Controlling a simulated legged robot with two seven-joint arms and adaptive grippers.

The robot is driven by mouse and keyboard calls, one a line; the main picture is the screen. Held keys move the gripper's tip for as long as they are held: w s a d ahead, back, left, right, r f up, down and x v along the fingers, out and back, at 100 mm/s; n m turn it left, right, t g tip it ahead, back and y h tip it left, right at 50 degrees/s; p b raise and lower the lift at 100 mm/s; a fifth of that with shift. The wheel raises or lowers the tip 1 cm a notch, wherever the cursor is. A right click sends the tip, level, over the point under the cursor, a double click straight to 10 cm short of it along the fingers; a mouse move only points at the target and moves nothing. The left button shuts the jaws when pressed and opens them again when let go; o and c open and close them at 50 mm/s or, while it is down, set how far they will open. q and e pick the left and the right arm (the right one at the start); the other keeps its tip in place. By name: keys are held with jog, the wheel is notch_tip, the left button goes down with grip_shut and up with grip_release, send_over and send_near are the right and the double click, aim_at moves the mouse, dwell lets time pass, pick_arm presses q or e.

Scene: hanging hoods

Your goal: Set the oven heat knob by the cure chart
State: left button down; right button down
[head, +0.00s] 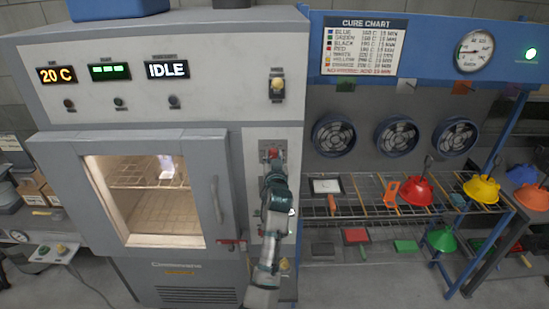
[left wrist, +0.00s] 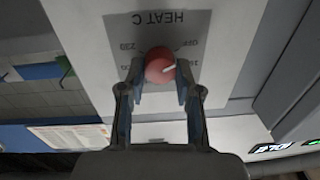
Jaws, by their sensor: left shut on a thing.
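The red heat knob (head: 273,153) is on the oven's control strip, right of the door. In the left wrist view the knob (left wrist: 160,67) sits on a plate marked HEAT C, seen upside down, with OFF and 230 readable. In the head view the gripper (head: 273,166) partly covers the strip. The cure chart (head: 365,45) lists colours with temperatures and minutes, in small print. My right gripper is not in view.
The oven (head: 165,130) shows 20 C and IDLE; its door is shut, with a handle (head: 217,199) beside the strip. Red (head: 416,192), yellow (head: 481,189) and green (head: 441,240) hoods are at the rack on the right.

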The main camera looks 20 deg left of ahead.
pick_arm(q)
jog(key=shift+m, duration=0.3)
jog(key=shift+a+p, duration=0.1)
jog(key=shift+p, duration=0.35)
jog(key=m+p, duration=0.1)
jog(key=m, duration=0.1)
jog(key=shift+m+p, duration=0.3)
jog(key=shift+p, duration=0.05)
jog(key=m+p, duration=0.2)
jog(key=m, duration=0.1)
jog(key=shift+f+m+p, duration=0.1)
jog(key=shift+m+p, duration=0.25)
jog(key=shift+m, duration=0.55)
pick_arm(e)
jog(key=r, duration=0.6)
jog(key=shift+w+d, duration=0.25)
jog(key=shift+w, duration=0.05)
pick_arm(q)
jog(key=shift+f, duration=0.1)
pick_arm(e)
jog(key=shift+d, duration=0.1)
